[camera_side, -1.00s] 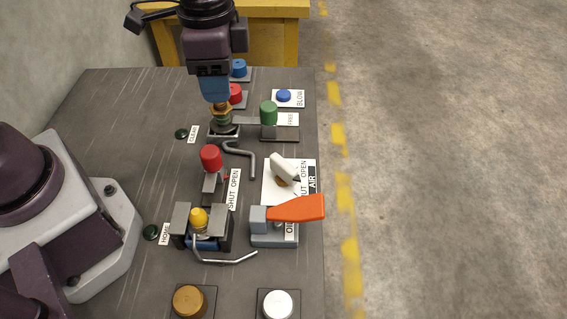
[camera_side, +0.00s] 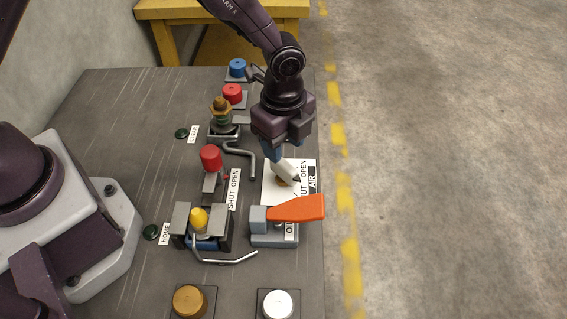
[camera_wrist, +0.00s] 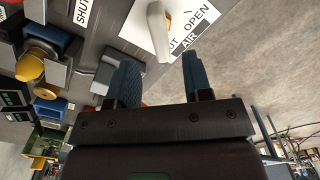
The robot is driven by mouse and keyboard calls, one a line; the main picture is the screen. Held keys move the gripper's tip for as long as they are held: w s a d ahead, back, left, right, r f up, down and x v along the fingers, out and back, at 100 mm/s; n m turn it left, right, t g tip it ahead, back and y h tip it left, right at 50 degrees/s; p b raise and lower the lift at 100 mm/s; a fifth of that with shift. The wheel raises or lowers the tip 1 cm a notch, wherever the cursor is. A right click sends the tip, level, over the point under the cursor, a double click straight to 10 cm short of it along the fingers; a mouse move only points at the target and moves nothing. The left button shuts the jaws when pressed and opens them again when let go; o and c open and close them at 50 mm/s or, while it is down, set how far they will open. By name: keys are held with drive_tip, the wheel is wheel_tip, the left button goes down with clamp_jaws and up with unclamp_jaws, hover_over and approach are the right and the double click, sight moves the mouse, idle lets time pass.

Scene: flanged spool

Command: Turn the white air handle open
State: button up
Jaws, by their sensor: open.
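The white air handle (camera_side: 284,169) stands on its white plate (camera_side: 270,190), marked SHUT, OPEN and AIR, at the right side of the dark panel. In the wrist view the white handle (camera_wrist: 158,30) shows ahead of the fingers, between their lines and seemingly apart from them. My gripper (camera_side: 275,155) is just behind and above the handle in the side view. In the wrist view my gripper (camera_wrist: 160,75) has its two blue fingers spread with nothing between them. Whether a finger touches the handle in the side view I cannot tell.
An orange lever (camera_side: 298,208) on a grey block sits just in front of the air plate. A red knob (camera_side: 210,156), a bent grey rod (camera_side: 243,157) and a brass-topped spool (camera_side: 221,110) stand to the left. Open floor lies right of the panel.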

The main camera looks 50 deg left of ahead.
sight(283, 163)
wheel_tip(283, 163, down, 7)
drive_tip(key=shift+r, duration=0.1)
idle(0.3)
clamp_jaws()
